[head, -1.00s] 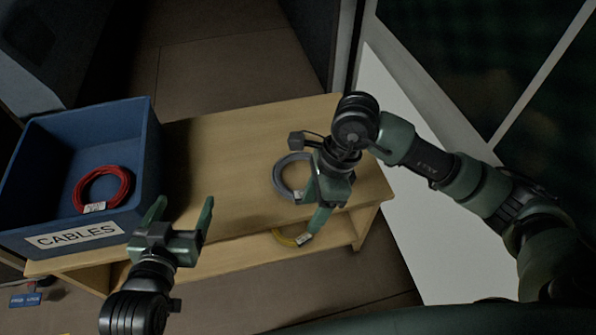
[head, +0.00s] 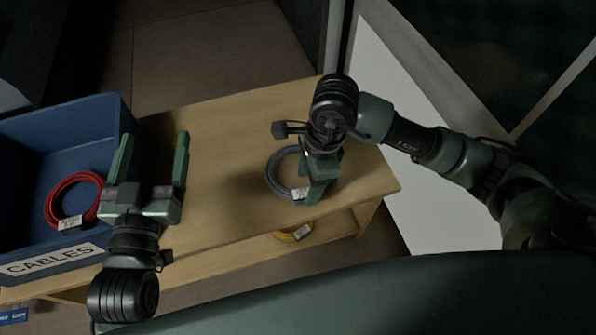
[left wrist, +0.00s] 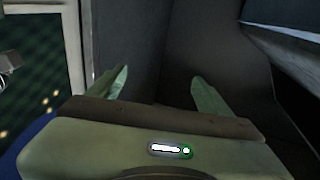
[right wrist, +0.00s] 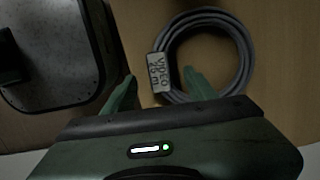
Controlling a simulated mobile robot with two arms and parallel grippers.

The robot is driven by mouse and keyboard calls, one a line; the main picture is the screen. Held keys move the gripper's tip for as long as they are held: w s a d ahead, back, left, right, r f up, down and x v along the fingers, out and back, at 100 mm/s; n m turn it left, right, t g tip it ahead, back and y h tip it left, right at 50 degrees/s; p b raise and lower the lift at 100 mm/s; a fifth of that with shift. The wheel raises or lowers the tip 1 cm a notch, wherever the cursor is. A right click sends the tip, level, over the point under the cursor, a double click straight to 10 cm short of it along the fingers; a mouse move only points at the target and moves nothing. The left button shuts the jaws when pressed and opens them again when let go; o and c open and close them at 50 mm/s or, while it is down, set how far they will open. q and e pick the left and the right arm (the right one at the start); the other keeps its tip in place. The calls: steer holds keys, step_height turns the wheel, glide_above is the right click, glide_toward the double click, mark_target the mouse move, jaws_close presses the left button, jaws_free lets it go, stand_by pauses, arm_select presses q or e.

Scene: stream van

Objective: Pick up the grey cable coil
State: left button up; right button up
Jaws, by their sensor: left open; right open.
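The open right fingertips (right wrist: 160,88) appear around the label's near end; I cannot tell the height gap. My left gripper (head: 152,150) is open and empty, beside the blue crate; its fingers also show in the left wrist view (left wrist: 160,88).
A blue crate (head: 118,112) labelled CABLES holds a red cable coil (head: 52,205) at the left. A yellow coil (head: 293,233) lies on the lower shelf. The wooden bench (head: 215,130) is clear between crate and grey coil. A dark rounded object (right wrist: 60,60) is left in the right wrist view.

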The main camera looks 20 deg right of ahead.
mark_target(305, 192)
steer(key=f, duration=0.3)
steer(key=shift+a+b, duration=0.25)
steer(key=shift+b, duration=0.1)
jaws_close()
arm_select(q)
steer(key=r+t, duration=0.2)
steer(key=r, duration=0.2)
steer(key=shift+s+d+r+t+h, duration=0.2)
steer(key=shift+s+d+t+h, duration=0.1)
steer(key=shift+s+t, duration=0.1)
steer(key=shift+w, duration=0.1)
arm_select(e)
steer(key=shift+r, duration=0.15)
